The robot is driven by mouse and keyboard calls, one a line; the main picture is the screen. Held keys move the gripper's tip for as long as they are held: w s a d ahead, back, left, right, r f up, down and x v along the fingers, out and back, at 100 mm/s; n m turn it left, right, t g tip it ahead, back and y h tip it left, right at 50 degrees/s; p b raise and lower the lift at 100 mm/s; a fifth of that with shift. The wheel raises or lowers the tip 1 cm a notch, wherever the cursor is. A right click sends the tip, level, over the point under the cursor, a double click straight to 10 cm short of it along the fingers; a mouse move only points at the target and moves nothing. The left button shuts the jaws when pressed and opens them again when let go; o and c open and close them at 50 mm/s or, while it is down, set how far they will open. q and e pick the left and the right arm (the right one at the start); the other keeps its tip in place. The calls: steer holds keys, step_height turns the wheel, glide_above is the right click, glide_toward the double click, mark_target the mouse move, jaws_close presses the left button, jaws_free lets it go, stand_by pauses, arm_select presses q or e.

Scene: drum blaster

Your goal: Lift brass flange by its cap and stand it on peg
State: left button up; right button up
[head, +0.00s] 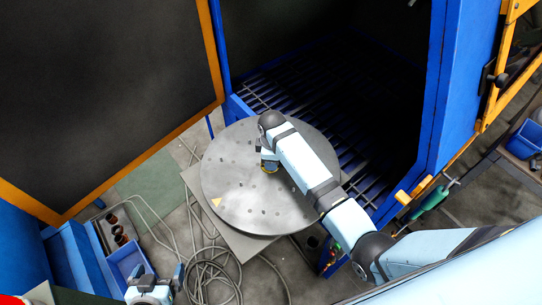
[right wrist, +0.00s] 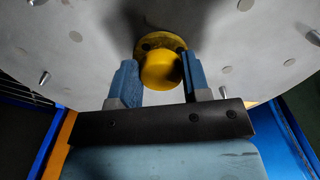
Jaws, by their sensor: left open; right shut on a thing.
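The brass flange (right wrist: 146,44) shows in the right wrist view as a yellow disc with dark holes, and its round yellow cap (right wrist: 160,72) faces the camera. My right gripper (right wrist: 160,76) is shut on the cap, one blue finger on each side. In the head view, a bit of yellow of the flange (head: 270,168) shows below my right gripper (head: 266,163) over the round grey turntable (head: 240,200). I cannot tell whether the flange touches the turntable. Several small pegs stand on the turntable, one at the left (right wrist: 45,78). My left gripper (head: 158,276) is open and empty at the bottom left.
A blue cabinet with a dark slatted floor (head: 310,100) stands behind the turntable, its dark door (head: 100,90) swung open at left. A blue bin (head: 127,258) and a tray with round holes (head: 115,230) lie at lower left. Loose cables (head: 210,275) coil on the floor.

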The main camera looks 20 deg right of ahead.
arm_select(q)
steer(key=shift+s+f, duration=0.1)
steer(key=shift+s, duration=0.2)
arm_select(e)
steer(key=o, duration=1.2)
steer(key=shift+o, duration=0.2)
steer(key=shift+r, duration=1.35)
step_height(320, 180, up, 5)
steer(key=shift+f, duration=0.1)
arm_select(q)
steer(key=shift+w+r, duration=0.3)
arm_select(e)
step_height(320, 180, up, 4)
steer(key=shift+r, duration=0.2)
